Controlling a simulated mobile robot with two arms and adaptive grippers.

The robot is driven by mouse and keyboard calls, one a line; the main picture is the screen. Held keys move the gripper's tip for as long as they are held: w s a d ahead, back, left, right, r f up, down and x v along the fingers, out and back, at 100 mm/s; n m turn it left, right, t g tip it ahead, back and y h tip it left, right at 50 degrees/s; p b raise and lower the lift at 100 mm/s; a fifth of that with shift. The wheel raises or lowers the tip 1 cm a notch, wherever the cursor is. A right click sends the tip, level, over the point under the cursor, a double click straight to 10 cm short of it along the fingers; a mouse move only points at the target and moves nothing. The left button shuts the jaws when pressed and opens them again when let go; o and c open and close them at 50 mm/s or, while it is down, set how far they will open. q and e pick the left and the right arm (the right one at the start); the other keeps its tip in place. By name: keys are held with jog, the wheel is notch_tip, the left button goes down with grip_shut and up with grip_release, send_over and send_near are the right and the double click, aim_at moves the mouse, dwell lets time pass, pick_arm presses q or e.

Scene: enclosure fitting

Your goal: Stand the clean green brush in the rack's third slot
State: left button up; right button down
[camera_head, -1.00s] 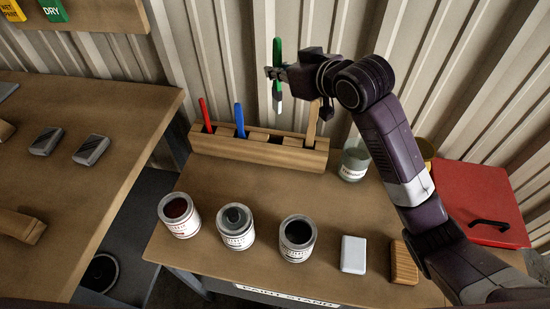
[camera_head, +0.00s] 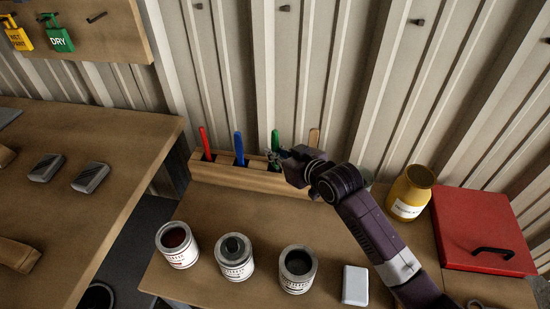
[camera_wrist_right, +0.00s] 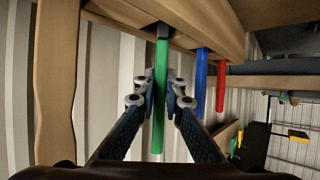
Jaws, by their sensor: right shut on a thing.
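The wooden rack (camera_head: 230,179) stands at the back of the table, with a red-handled brush (camera_head: 204,141) and a blue-handled brush (camera_head: 239,146) in its first two slots and a wooden-handled brush (camera_head: 313,138) at its right end. My right gripper (camera_head: 273,157) is shut on the green brush (camera_head: 275,139), upright over the third slot. In the right wrist view the green handle (camera_wrist_right: 160,95) lies between my fingertips (camera_wrist_right: 160,98), and its dark lower end (camera_wrist_right: 163,31) is at the rack (camera_wrist_right: 218,25). Whether that end is inside the slot is unclear. My left gripper is not in view.
Several paint cans, one of them a middle can (camera_head: 234,258), stand in front of the rack beside a white block (camera_head: 355,285). A yellow jar (camera_head: 410,193) and a red box (camera_head: 483,230) are to the right. A corrugated wall (camera_head: 340,70) rises close behind the rack.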

jog(key=shift+f, duration=1.25)
jog(key=c, duration=2)
grip_release()
jog(key=shift+c, duration=0.2)
jog(key=v, duration=1.2)
